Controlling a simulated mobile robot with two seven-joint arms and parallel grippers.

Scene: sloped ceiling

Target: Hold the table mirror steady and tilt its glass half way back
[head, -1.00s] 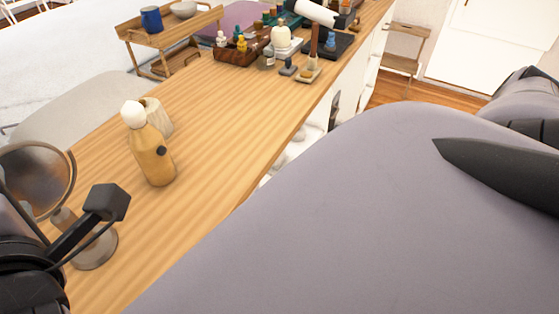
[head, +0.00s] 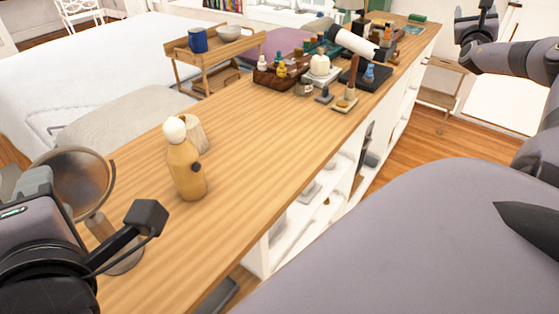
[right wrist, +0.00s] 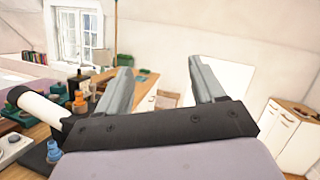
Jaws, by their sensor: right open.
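The table mirror (head: 82,183) stands at the near left of the wooden tabletop in the head view. Its round glass sits in a metal rim above a round base (head: 128,262). My left gripper (head: 30,200) is at the lower left, in front of the mirror and overlapping its edge and stand. Its fingertips are not clear, so I cannot tell whether it touches the mirror. My right gripper (right wrist: 158,65) is open and empty in the right wrist view, its two grey fingers apart. In the head view it is raised at the upper right, away from the mirror.
Several small bottles, a tray (head: 270,78) and a white-headed lamp (head: 352,42) fill the far end. The middle of the tabletop (head: 265,145) is clear.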

